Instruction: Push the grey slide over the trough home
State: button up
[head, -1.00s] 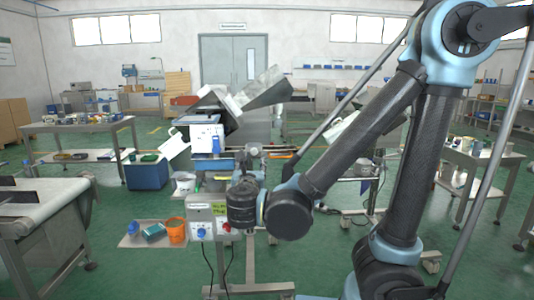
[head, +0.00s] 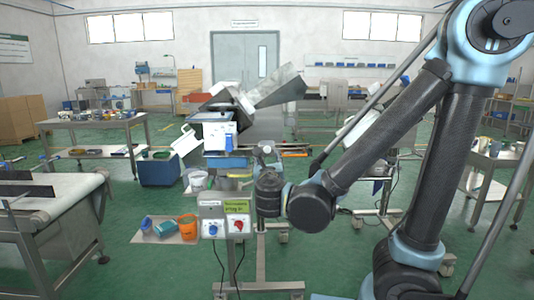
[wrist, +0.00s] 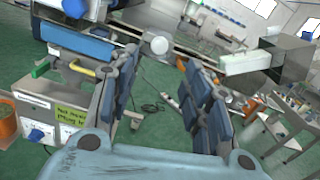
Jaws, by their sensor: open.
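A grey, angled metal piece (head: 268,92) tops the machine in the middle of the head view. I cannot tell whether it is the slide, and no trough can be made out clearly. Below it is a white unit (head: 212,132) with a blue front part, partly seen at top left of the wrist view (wrist: 75,10). My gripper (head: 265,152) is in front of and right of this unit in the head view. In the wrist view my gripper (wrist: 163,78) has its fingers wide apart with nothing between them. A blue bar (wrist: 75,45) lies left of the fingers.
A control box (head: 223,222) with blue and red knobs and a yellow-green label stands just below my gripper. An orange bucket (head: 187,227) is on a low tray at left. A conveyor (head: 50,200) stands far left. Green floor is open between the stands.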

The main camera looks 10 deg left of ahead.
aim_at(267, 150)
jog(key=x, duration=1.1)
jog(key=shift+w+a, duration=0.1)
jog(key=shift+w, duration=0.05)
grip_shut()
